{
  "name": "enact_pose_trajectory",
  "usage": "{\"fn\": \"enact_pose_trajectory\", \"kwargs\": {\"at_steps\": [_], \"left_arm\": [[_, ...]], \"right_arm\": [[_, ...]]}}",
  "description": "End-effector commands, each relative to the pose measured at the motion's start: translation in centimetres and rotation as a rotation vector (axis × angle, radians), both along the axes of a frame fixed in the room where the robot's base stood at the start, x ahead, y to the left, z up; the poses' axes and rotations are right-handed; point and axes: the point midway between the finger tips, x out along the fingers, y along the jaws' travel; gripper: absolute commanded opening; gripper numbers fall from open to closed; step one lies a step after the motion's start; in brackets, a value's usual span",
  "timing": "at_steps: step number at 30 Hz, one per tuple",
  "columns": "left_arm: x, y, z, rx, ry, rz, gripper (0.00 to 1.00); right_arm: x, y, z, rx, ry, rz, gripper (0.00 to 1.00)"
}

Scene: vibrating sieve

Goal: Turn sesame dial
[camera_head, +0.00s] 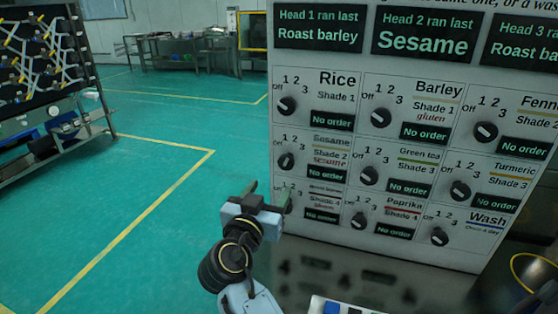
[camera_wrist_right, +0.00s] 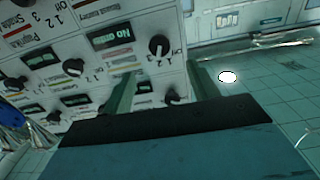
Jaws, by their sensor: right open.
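The sesame dial (camera_head: 287,161) is a dark round knob in the left column, middle row of the white panel (camera_head: 350,238), beside the Sesame label and a "No order" display. Its exact setting is too small to read. My right gripper (camera_head: 265,191) is open and empty, in front of the panel, below and left of the sesame dial in the head view. In the right wrist view the open fingers (camera_wrist_right: 163,85) point at the panel, which shows upside down. A knob there (camera_wrist_right: 158,45), seemingly the sesame dial, is ahead between the fingers, not touched. My left gripper is not in view.
The rice dial (camera_head: 287,105) sits above and the green tea dial (camera_head: 369,175) to the right. A lower-left dial is partly hidden by my right gripper. A display at the top reads "Head 2 ran last Sesame" (camera_head: 425,33). Open green floor (camera_head: 130,190) lies left.

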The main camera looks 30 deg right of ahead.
Motion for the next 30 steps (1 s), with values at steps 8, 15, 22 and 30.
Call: {"fn": "enact_pose_trajectory", "kwargs": {"at_steps": [8, 15, 22, 30], "left_arm": [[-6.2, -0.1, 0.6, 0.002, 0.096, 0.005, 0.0], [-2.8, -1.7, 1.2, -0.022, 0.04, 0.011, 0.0], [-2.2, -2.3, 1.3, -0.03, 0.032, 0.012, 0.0], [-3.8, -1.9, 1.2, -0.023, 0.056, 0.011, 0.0]], "right_arm": [[3.9, -4.7, 0.3, -0.003, 0.001, -0.003, 0.59], [6.5, -7.7, 0.2, -0.003, 0.002, -0.001, 0.59], [7.4, -8.7, 0.1, 0.001, 0.001, -0.001, 0.59], [7.4, -8.8, 0.0, 0.002, 0.001, -0.001, 0.57]]}}
